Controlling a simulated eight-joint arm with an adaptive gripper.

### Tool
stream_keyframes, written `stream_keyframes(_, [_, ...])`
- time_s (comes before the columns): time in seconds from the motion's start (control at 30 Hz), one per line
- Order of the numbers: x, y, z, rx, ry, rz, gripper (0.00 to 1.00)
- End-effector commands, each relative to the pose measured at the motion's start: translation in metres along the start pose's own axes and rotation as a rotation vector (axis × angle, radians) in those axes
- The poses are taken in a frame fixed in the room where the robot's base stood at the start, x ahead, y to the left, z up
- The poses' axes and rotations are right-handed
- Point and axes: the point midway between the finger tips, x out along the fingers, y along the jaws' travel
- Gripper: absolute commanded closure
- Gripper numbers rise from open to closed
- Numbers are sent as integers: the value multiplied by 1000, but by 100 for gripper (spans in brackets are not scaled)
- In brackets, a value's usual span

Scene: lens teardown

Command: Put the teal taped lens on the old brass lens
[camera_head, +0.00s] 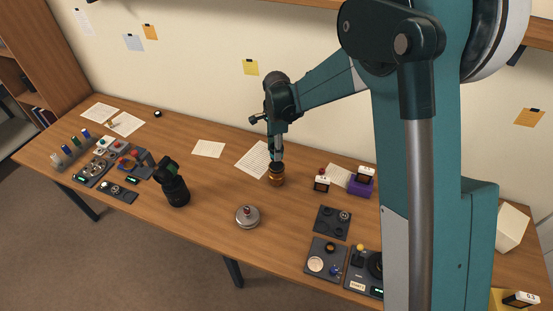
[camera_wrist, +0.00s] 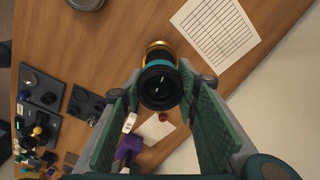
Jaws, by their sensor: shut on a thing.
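The old brass lens (camera_head: 277,180) stands upright on the table below my gripper (camera_head: 276,157); its gold rim (camera_wrist: 158,45) shows behind the held lens in the wrist view. The teal taped lens (camera_wrist: 160,88) is a dark barrel with a wide black glass front and a teal band. My gripper is shut on it, with the green finger pads on either side. In the head view the held lens is mostly hidden by the fingers and sits right over the brass lens. I cannot tell whether the two lenses touch or are fully lined up.
A silver round lidded thing (camera_head: 247,216) stands in front, and a black upright device (camera_head: 174,188) stands to the left. Dark panels (camera_head: 332,222) and a purple box (camera_head: 361,187) are to the right. A paper sheet (camera_head: 252,159) lies behind. The table around the brass lens is clear.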

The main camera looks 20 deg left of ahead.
Motion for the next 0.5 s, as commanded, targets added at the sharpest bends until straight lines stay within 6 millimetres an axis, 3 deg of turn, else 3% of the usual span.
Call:
stream_keyframes(0.17, [12,0,0,0,0,0,83])
stream_keyframes(0.5, [14,0,0,0,0,0,83])
